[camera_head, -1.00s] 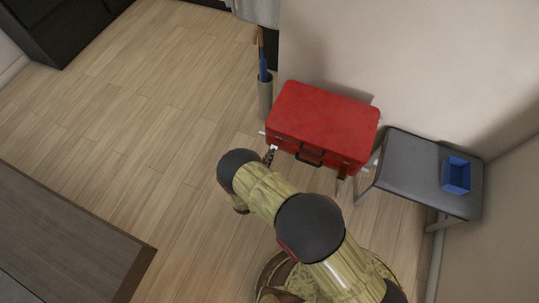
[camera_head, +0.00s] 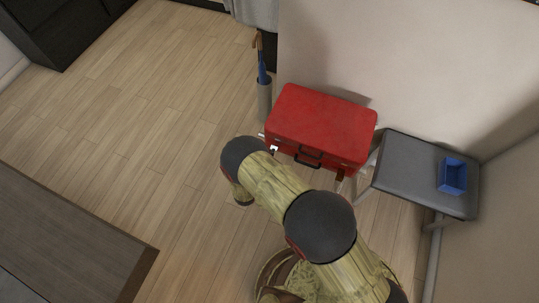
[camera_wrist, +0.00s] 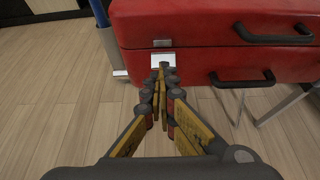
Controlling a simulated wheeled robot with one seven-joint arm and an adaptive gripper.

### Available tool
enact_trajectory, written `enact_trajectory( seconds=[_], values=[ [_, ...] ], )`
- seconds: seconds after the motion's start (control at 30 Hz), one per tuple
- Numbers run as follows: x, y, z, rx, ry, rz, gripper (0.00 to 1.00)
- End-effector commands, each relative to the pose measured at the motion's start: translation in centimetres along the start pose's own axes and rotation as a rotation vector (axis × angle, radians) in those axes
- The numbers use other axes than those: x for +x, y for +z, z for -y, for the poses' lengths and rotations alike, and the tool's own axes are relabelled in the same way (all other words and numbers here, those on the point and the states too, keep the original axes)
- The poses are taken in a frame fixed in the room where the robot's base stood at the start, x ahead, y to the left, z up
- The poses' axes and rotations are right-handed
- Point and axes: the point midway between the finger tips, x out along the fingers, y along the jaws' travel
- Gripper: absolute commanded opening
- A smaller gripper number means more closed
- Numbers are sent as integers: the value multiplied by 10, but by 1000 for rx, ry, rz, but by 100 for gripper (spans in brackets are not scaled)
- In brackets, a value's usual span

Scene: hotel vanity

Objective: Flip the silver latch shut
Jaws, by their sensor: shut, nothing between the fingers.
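A red suitcase (camera_head: 322,122) lies flat and closed on a stand against the wall; its front fills the top of the wrist view (camera_wrist: 200,62). The silver latch (camera_wrist: 164,60) is a bright flap on the lower half of the suitcase front, tilted outward. A small grey catch plate (camera_wrist: 162,43) sits just above it on the lid. The latch also shows as a white spot in the head view (camera_head: 274,148). My gripper (camera_wrist: 163,72) is shut and empty, its tips right at the latch's lower edge; I cannot tell whether they touch. In the head view my arm hides most of the gripper.
Black handles (camera_wrist: 243,78) stick out right of the latch. An umbrella holder (camera_head: 264,100) stands left of the suitcase. A grey stool (camera_head: 418,172) with a blue box (camera_head: 453,176) stands to the right. The wooden floor (camera_head: 130,120) at left is clear.

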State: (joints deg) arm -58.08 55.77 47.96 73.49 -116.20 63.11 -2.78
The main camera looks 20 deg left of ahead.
Motion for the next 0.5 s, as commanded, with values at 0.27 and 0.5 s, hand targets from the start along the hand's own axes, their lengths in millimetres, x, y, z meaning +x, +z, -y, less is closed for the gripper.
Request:
enact_trajectory(
  seconds=[0.27, 0.5],
  values=[
    [0, 4, 0, 2, 0, -35, 0],
    [1, 7, 0, 0, 0, -70, 0]
  ],
)
